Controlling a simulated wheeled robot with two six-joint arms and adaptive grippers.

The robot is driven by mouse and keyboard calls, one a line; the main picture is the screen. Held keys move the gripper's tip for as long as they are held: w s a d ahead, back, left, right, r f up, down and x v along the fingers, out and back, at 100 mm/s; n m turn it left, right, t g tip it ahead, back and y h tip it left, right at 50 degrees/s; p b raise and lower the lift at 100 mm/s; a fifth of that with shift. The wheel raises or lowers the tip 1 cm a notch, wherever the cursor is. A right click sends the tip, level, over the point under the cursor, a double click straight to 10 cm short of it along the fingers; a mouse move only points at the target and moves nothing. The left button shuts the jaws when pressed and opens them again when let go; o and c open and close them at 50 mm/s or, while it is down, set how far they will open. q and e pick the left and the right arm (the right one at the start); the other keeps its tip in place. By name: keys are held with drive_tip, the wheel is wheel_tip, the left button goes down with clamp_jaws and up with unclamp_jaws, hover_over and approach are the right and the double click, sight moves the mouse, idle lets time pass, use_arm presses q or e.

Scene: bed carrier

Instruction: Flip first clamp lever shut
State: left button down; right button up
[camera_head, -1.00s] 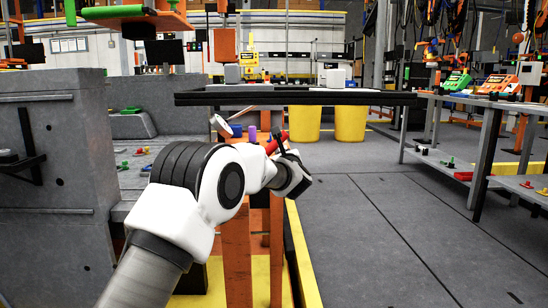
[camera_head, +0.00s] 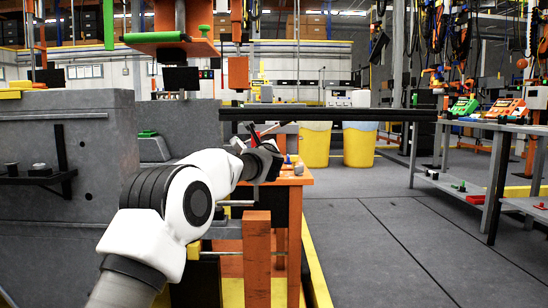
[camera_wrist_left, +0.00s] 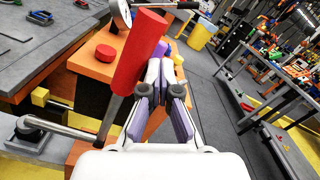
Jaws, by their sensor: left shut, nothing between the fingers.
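The clamp lever has a thick red handle (camera_wrist_left: 140,52) on a thin metal rod (camera_wrist_left: 110,120). In the left wrist view it stands tilted up, just left of my left fingers. My left gripper (camera_wrist_left: 168,88) is shut and empty, its fingertips close beside the handle; I cannot tell whether they touch. In the head view the gripper (camera_head: 266,162) is small and dark at the end of my white arm, above the orange fixture (camera_head: 300,178). Only a little of the red handle shows behind it. My right gripper is not in view.
A long black bar (camera_head: 330,114) spans behind my gripper. A grey cabinet (camera_head: 65,230) stands at the left, yellow bins (camera_head: 316,148) behind, and a grey bench (camera_head: 480,124) at the right. The floor between the fixture and the bench is clear.

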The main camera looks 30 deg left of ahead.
use_arm(q)
drive_tip(key=shift+s+a+r, duration=0.2)
drive_tip(key=shift+a+r, duration=0.05)
drive_tip(key=shift+a, duration=0.1)
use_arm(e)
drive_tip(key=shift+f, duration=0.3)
use_arm(q)
drive_tip(key=v, duration=1.2)
drive_tip(key=shift+d+f, duration=0.2)
drive_tip(key=shift+f, duration=0.1)
drive_tip(key=shift+w, duration=0.2)
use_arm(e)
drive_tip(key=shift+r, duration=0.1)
